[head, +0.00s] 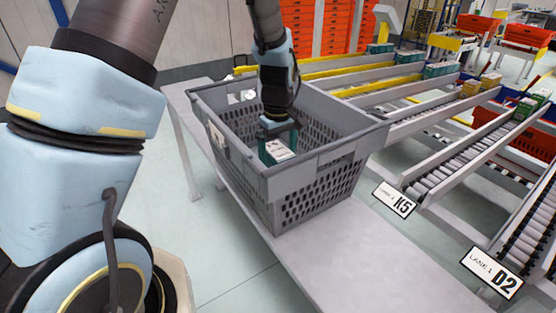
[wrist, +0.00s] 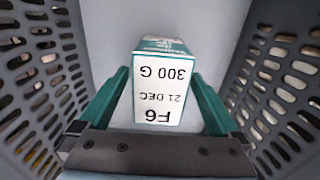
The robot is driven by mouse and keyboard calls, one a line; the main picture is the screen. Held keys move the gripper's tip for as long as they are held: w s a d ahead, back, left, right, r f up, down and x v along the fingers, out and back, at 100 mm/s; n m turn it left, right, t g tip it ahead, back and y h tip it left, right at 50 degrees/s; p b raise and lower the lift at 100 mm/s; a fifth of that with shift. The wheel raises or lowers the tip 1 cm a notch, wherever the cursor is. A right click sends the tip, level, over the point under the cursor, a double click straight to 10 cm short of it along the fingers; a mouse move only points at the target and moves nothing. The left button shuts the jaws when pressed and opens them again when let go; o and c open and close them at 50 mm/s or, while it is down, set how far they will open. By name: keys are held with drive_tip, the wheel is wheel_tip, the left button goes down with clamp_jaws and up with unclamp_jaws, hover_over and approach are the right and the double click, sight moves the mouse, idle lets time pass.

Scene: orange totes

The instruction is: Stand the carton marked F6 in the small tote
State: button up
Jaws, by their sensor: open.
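The carton marked F6 (wrist: 166,88) is white on its labelled face with a teal edge. It stands inside the grey tote (head: 325,163), and the wrist view shows its label upside down with "300 G" and "21 DEC". In the head view the carton (head: 281,150) shows low in the tote, below my wrist. My gripper (wrist: 167,82) reaches down into the tote, its two teal fingers open on either side of the carton. A gap shows beside the right finger; contact on the left cannot be told. The fingertips are partly hidden in the head view.
The tote stands on a pale grey bench (head: 375,255), its perforated walls close around my gripper. The front of the bench is clear.

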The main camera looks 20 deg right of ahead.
wheel_tip(320, 180, up, 11)
drive_tip(key=shift+r+b, duration=0.1)
drive_tip(key=shift+b, duration=0.6)
